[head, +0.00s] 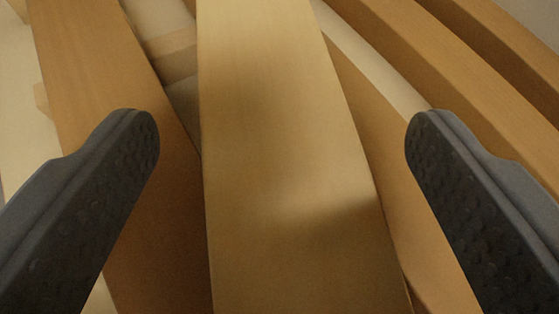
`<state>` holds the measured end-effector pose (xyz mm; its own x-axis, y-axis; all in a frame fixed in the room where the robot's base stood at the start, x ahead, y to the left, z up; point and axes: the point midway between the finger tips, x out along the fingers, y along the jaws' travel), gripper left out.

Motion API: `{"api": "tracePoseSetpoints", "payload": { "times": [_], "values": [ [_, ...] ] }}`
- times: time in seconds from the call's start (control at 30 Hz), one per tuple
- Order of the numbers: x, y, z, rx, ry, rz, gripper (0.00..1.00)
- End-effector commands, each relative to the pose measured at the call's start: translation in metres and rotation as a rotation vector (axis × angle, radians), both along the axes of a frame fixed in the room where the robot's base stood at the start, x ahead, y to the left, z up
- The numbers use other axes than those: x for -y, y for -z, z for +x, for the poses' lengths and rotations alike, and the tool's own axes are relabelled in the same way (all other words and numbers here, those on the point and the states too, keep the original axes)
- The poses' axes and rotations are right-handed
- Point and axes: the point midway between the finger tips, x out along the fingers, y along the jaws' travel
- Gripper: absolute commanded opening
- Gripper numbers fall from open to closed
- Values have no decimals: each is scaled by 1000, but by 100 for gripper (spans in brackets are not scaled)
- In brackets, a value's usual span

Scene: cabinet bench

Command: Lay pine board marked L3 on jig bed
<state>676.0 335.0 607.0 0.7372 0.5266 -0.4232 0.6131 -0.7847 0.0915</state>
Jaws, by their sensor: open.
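My gripper (282,135) is open, with one dark textured finger at the left and one at the right of the head view. Between the fingers in the picture lies a pale wooden board (275,130), running from the top edge to the bottom edge. The fingers are apart from this board on both sides, and nothing is held. No L3 mark shows on any board in view, so I cannot tell which board is L3. The jig bed is not seen.
A darker orange-brown board (105,110) lies to the left, partly behind the left finger. Several brown boards (450,70) lie side by side at the upper right. Paler wood pieces (170,45) show in the gap at the upper left. The boards are close together, with little free room.

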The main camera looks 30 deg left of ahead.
Motion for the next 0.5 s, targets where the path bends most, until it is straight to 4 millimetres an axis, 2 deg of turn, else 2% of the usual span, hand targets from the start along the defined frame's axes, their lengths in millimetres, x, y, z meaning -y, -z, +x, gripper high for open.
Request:
{"api": "tracePoseSetpoints", "payload": {
  "times": [0.5],
  "values": [
    [34,-27,-46,-3,2,-6,76]
  ]
}}
